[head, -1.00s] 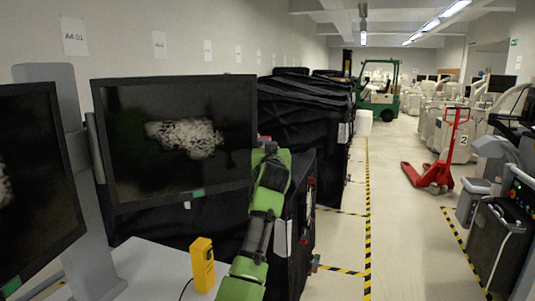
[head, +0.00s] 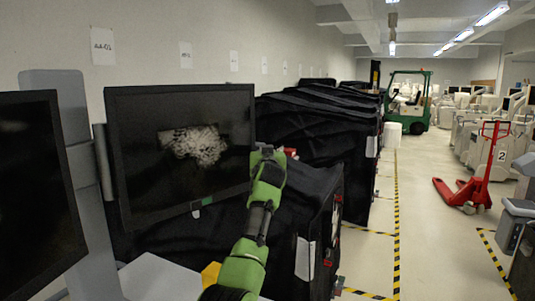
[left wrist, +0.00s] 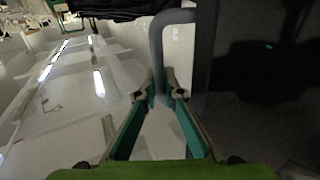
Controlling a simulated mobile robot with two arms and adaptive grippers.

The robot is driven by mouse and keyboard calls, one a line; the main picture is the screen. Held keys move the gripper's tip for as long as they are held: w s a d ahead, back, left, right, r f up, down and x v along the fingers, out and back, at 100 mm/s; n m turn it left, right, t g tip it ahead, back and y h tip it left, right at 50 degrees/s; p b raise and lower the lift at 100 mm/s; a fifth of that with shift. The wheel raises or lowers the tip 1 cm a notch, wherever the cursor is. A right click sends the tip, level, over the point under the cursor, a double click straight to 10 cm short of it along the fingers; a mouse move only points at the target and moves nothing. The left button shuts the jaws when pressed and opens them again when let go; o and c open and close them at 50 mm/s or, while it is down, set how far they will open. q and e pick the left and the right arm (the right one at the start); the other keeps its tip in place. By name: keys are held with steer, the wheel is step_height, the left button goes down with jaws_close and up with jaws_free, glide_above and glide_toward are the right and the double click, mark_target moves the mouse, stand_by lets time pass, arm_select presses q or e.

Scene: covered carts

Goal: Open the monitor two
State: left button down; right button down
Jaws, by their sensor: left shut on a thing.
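A black flat monitor (head: 150,190) stands left of centre in the head view, on a grey upright post (head: 75,130). Its dark screen shows a pale speckled patch. A second black monitor (head: 30,200) is cut off at the left edge. In the left wrist view, my left gripper's fingers (left wrist: 161,92) are around a grey bar-like part beside a large dark panel (left wrist: 260,90). The exact contact is hard to make out. My right gripper is not in view.
Black-covered carts (head: 330,130) line the wall behind the monitor. A yellow object (head: 210,274) is partly hidden by my arm.

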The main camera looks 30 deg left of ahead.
arm_select(q)
steer(key=c, duration=2.5)
jaws_free()
steer(key=shift+o, duration=0.4)
steer(key=shift+a, duration=0.1)
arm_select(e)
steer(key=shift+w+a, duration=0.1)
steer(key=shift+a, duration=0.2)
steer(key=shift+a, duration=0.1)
arm_select(q)
steer(key=shift+s, duration=0.15)
steer(key=v, duration=1.2)
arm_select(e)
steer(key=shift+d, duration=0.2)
arm_select(q)
steer(key=shift+f, duration=0.1)
